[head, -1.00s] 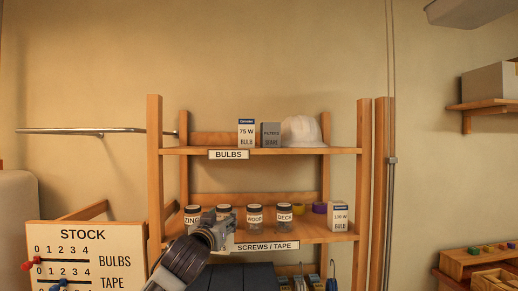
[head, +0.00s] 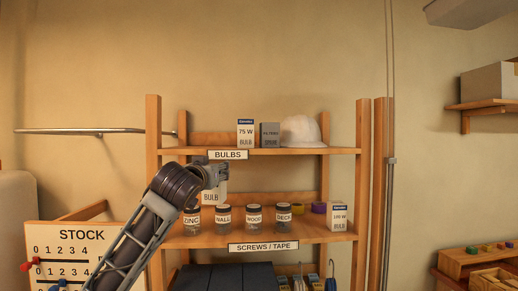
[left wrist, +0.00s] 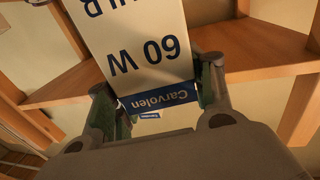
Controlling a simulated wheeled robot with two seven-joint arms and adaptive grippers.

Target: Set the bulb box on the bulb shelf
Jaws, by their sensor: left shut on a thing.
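My left gripper (head: 216,170) is shut on a white and blue bulb box (head: 211,197), which hangs below it in front of the rack. In the left wrist view the held box (left wrist: 145,45) reads 60 W and appears upside down between the two fingers (left wrist: 158,90). The bulb shelf (head: 340,150) is the upper board, with a BULBS label (head: 228,155) on its front edge. The gripper is just below that edge, left of the rack's middle. My right gripper is in neither view.
On the bulb shelf stand a 75 W box (head: 246,133), a grey box (head: 270,135) and a white hard hat (head: 301,131); its left part is clear. The lower shelf (head: 312,235) holds several jars, tape rolls and a 100 W box (head: 340,217).

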